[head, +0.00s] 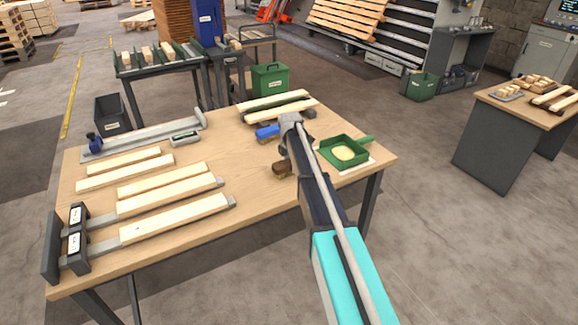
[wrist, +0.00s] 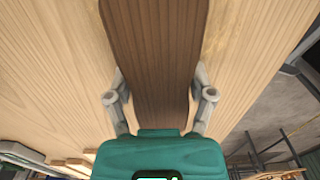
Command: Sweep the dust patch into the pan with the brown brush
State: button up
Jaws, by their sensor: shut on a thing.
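The brown brush (wrist: 152,35) fills the middle of the wrist view. My gripper (wrist: 159,82) is shut on it, one finger on each side. In the head view the brown brush (head: 281,169) shows low at the tabletop, just left of my arm, which hides my fingers and part of the brush. The green pan (head: 328,157) lies to the right of my arm, its handle pointing right; a pale yellow patch (head: 344,153) shows inside it. I cannot make out a separate dust patch on the table; my arm may cover it.
A blue brush (head: 267,132) lies behind the brown one. Wooden slats (head: 170,187) and metal clamps cover the table's left side. More slats (head: 275,103) and a green box (head: 270,81) are at the back. The table's front edge (head: 200,243) is close.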

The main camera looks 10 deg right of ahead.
jog(key=shift+d, duration=0.1)
jog(key=shift+w+d+f, duration=0.1)
jog(key=shift+w+d, duration=0.15)
jog(key=shift+d, duration=0.55)
jog(key=shift+w+d, duration=0.2)
jog(key=shift+d, duration=0.55)
jog(key=shift+w+d, duration=0.3)
jog(key=shift+d, duration=0.55)
jog(key=shift+w+d, duration=0.3)
jog(key=shift+d, duration=0.5)
jog(key=shift+d, duration=0.1)
jog(key=shift+w+d, duration=0.25)
jog(key=shift+d, duration=0.5)
jog(key=shift+w+d, duration=0.2)
jog(key=shift+d, duration=0.55)
